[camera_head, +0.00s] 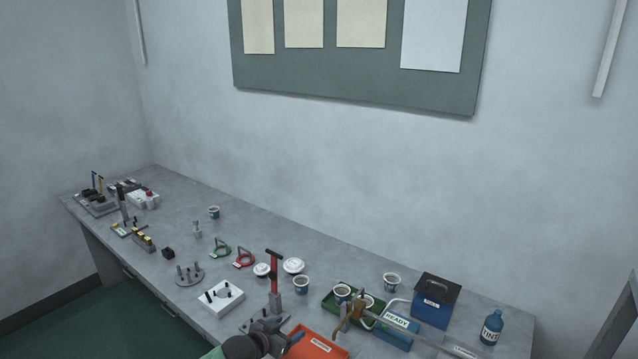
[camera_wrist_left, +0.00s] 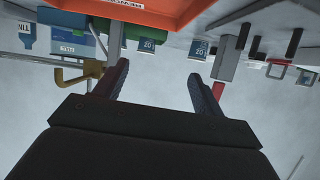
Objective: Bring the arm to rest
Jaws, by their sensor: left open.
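My left gripper (camera_head: 290,341) is at the bottom of the head view, at the bench's front side, beside the orange tray (camera_head: 322,345). In the left wrist view its two dark fingers (camera_wrist_left: 160,82) stand apart with nothing between them. That view shows the bench upside down, with the orange tray (camera_wrist_left: 135,12) at the top edge beyond the fingers. My left arm enters from the bottom edge and most of it is out of frame. My right gripper is in neither view.
A red-handled upright press (camera_head: 275,285) stands close to the gripper. A green tray (camera_head: 337,311) with cups, a READY box (camera_head: 397,328), a blue box (camera_head: 436,302) and a blue bottle (camera_head: 491,327) stand to the right. A white block (camera_head: 221,298) lies left.

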